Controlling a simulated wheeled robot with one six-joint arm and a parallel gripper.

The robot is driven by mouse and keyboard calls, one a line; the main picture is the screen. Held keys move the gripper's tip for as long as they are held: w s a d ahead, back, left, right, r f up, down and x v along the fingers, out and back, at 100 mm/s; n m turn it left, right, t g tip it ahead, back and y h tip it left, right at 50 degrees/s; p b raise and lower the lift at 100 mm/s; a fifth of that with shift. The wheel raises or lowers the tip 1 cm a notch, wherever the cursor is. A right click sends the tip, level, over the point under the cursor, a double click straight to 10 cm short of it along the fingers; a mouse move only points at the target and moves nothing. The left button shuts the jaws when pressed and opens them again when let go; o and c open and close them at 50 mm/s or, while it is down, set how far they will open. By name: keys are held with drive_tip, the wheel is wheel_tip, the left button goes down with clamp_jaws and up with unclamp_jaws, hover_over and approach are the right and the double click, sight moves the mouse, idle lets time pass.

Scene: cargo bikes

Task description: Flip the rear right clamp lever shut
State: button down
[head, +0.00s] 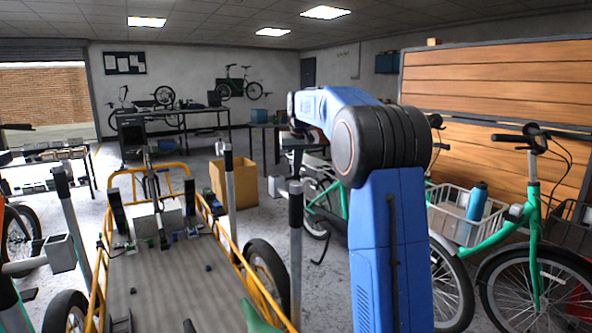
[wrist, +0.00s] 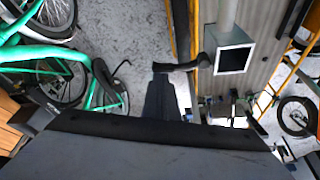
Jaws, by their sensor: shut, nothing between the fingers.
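The cargo bike's grey deck (head: 165,285) lies inside yellow rails in the head view. Black-topped grey posts stand around it. The right post (head: 296,250) has a grey block (head: 277,187) beside its upper part. In the wrist view a hollow square grey block (wrist: 235,60) sits at the end of a grey tube, with a dark lever-like piece (wrist: 182,66) just left of it. I cannot tell for sure whether this is the rear right clamp lever or its position. My gripper (wrist: 161,80) is shut and empty, its tip close to that dark piece; contact is unclear.
Green bicycles (head: 535,220) with baskets stand close on the right. A yellow-brown box (head: 222,184) is behind the deck, and workbenches (head: 180,128) line the back. Small clamp parts cluster at the deck's far end. Some bare floor shows right of the deck.

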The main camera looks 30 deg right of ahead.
drive_tip(key=shift+s+m+h, duration=0.4)
drive_tip(key=shift+s+m, duration=0.3)
drive_tip(key=shift+m, duration=0.5)
drive_tip(key=s+m+g, duration=0.1)
drive_tip(key=m, duration=0.2)
drive_tip(key=s+a+m+g+h, duration=0.1)
drive_tip(key=s+m, duration=0.1)
drive_tip(key=m, duration=0.1)
drive_tip(key=s+a+m+g+h, duration=0.1)
drive_tip(key=s+m, duration=0.1)
drive_tip(key=m, duration=0.1)
drive_tip(key=shift+m, duration=0.4)
drive_tip(key=shift+w+a, duration=0.1)
drive_tip(key=shift+w, duration=0.15)
drive_tip(key=shift+w+a, duration=0.15)
drive_tip(key=shift+w, duration=0.45)
